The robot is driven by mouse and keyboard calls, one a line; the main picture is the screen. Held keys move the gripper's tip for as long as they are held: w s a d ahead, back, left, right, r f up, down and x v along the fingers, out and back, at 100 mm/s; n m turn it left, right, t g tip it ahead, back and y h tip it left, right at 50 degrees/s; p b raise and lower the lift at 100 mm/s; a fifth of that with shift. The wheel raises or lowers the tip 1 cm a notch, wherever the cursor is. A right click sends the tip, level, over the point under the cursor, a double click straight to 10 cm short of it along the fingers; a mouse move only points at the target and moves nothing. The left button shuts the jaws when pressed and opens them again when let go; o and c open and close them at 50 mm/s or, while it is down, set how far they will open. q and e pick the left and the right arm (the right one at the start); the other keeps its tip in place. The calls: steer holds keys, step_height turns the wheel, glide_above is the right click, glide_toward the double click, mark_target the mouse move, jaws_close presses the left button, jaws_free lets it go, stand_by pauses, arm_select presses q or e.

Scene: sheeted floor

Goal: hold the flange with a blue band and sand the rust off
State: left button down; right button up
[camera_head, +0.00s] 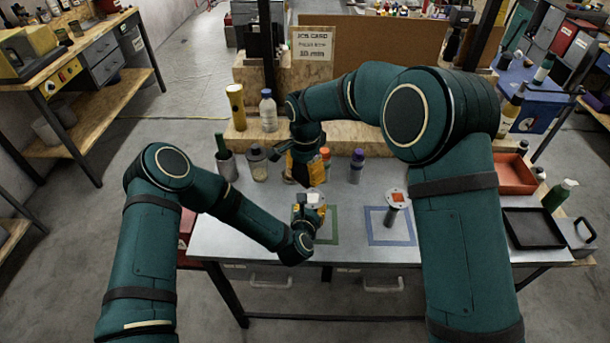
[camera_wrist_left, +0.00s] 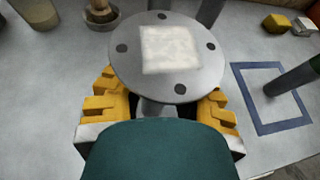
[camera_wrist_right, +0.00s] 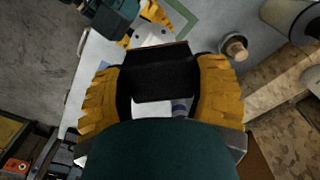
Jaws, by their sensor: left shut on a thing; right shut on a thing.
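My left gripper (camera_head: 308,212) is shut on the stem of a grey metal flange (camera_wrist_left: 205,75), holding it upright over the green square outline. Its round plate has several bolt holes and a pale square patch (camera_wrist_left: 171,50) on top. I cannot make out a blue band on it. My right gripper (camera_head: 316,172) is shut on a black block (camera_wrist_right: 160,76), above and behind the held flange and apart from it. A second flange (camera_head: 397,199) with an orange-red patch stands at the blue square outline (camera_head: 371,233); its band colour is unclear.
A red tray (camera_head: 515,187) and a black tray (camera_head: 533,245) lie at the right. The table's front middle is clear.

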stand_by(0.4)
arm_select(q)
steer(key=c, duration=0.7)
jaws_free()
steer(key=v, duration=1.2)
arm_select(e)
steer(key=shift+d, duration=0.1)
